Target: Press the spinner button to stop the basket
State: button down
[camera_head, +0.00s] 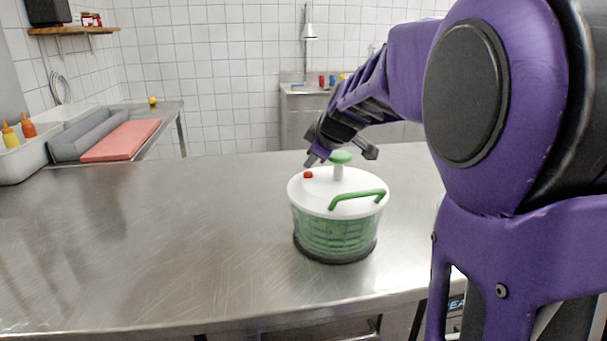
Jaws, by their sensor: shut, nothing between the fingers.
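A salad spinner (336,236) with a clear bowl, a green basket inside and a dark base stands upright on the steel counter (160,240). Its white lid (318,192) carries a green knob (341,156) on a stem, a green handle (357,199) at the front right and a small red button (308,175) at the left. My gripper (312,160) is shut and empty, pointing down just above the red button, behind and left of the green knob. I cannot tell whether its tips touch the button. I cannot tell whether the basket is turning.
The counter left of the spinner is wide and clear. At the far left are a white tray (22,160) with a yellow and a red bottle, a grey bin (85,136) and a red board (122,140). A sink unit (305,125) stands at the back.

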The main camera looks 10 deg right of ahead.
aim_at(311, 179)
jog(key=shift+f, duration=0.65)
dwell(0.8)
jog(key=shift+r, duration=0.1)
jog(key=shift+r+p, duration=0.5)
jog(key=shift+r, duration=0.35)
notch_tip(311, 179, up, 5)
jog(key=p, duration=0.2)
jog(key=shift+p, duration=0.4)
dwell(0.3)
